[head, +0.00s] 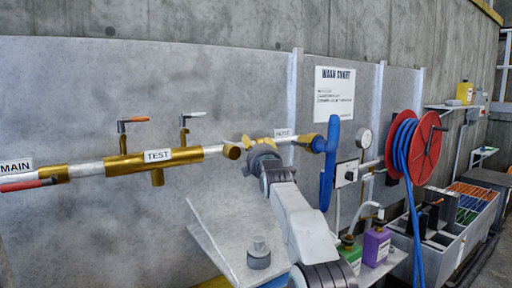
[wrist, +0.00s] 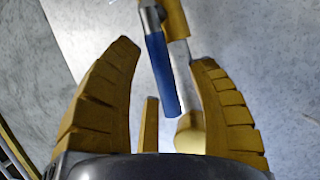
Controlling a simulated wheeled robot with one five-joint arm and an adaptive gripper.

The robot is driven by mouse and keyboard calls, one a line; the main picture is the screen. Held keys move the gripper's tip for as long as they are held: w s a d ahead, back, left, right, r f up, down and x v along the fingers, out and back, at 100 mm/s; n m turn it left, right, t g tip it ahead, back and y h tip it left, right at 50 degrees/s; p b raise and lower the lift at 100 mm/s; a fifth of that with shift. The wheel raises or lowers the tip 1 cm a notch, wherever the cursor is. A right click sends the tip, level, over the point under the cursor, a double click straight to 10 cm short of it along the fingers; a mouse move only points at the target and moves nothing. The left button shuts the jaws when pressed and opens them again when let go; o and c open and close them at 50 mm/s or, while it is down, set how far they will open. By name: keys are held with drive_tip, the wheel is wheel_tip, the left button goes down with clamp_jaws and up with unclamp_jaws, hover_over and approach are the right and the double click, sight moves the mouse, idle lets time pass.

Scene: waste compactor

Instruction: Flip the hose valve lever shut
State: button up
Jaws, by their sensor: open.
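The hose valve lever, a blue-sleeved handle on a metal stem (wrist: 161,75), shows in the wrist view. It lies between my gripper's yellow fingers (wrist: 164,52), nearer the right one, and runs up to a brass body (wrist: 176,20). The gripper is open, with a gap visible on the left of the lever; I cannot tell whether the right finger touches it. In the head view my gripper (head: 262,141) is at the pipe just left of the HOSE label (head: 284,133). It hides the lever there.
A tall blue wheel-like part (head: 328,165) stands right of the gripper. The TEST valve (head: 157,157) with two small levers and the red MAIN lever (head: 28,185) are to the left. A red hose reel (head: 426,148) and a purple bottle (head: 376,246) are to the right.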

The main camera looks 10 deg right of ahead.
drive_tip(key=shift+o, duration=0.2)
clamp_jaws()
idle(0.3)
drive_tip(key=shift+r+p, duration=0.45)
drive_tip(key=shift+p, duration=0.55)
drive_tip(key=shift+d+m+g+p, duration=0.15)
drive_tip(key=shift+m+g+p, duration=0.15)
drive_tip(key=shift+m+p, duration=0.45)
drive_tip(key=shift+c, duration=0.2)
unclamp_jaws()
drive_tip(key=shift+s, duration=0.1)
